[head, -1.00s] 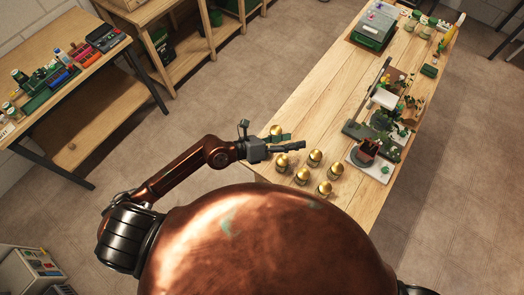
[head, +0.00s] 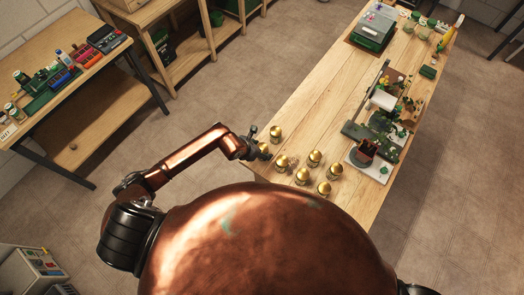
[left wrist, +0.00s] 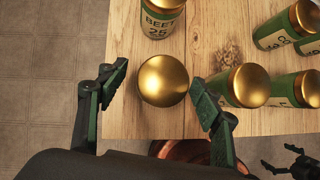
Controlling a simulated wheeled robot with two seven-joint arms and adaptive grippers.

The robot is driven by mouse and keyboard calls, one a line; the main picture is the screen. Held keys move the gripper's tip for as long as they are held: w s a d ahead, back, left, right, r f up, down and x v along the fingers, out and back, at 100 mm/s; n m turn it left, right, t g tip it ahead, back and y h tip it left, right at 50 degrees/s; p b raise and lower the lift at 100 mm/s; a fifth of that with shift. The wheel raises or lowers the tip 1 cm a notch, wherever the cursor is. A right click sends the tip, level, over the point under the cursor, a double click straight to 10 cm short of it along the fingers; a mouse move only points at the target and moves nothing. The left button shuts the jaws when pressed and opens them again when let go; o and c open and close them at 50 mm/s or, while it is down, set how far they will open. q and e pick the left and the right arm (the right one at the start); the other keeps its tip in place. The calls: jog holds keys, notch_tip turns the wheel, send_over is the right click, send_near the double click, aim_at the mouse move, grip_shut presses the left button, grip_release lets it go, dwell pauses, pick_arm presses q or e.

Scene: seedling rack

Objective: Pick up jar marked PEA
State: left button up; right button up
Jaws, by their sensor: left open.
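Several jars with gold lids stand at the near left end of the wooden table. One jar (head: 263,150) is at the table's left edge; in the left wrist view its gold lid (left wrist: 163,80) fills the middle and hides its label. My left gripper (left wrist: 157,95) is open, with one green-padded finger on each side of that lid and gaps showing; it also shows in the head view (head: 255,142). A jar marked BEET 25 (left wrist: 162,22) stands just beyond. I cannot read PEA on any jar. A dark part, seemingly my right gripper (left wrist: 290,162), shows at the lower right.
Other jars (head: 315,158) stand close on the right, one lid (left wrist: 248,85) near the right finger. Farther along are a plant stand (head: 383,100) and a green box (head: 372,33). The middle of the table is clear. A second bench (head: 70,80) stands at left.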

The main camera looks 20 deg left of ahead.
pick_arm(q)
jog(key=shift+w+d+f, duration=0.2)
jog(key=shift+f, duration=0.2)
jog(key=shift+c, duration=0.2)
jog(key=c, duration=1.3)
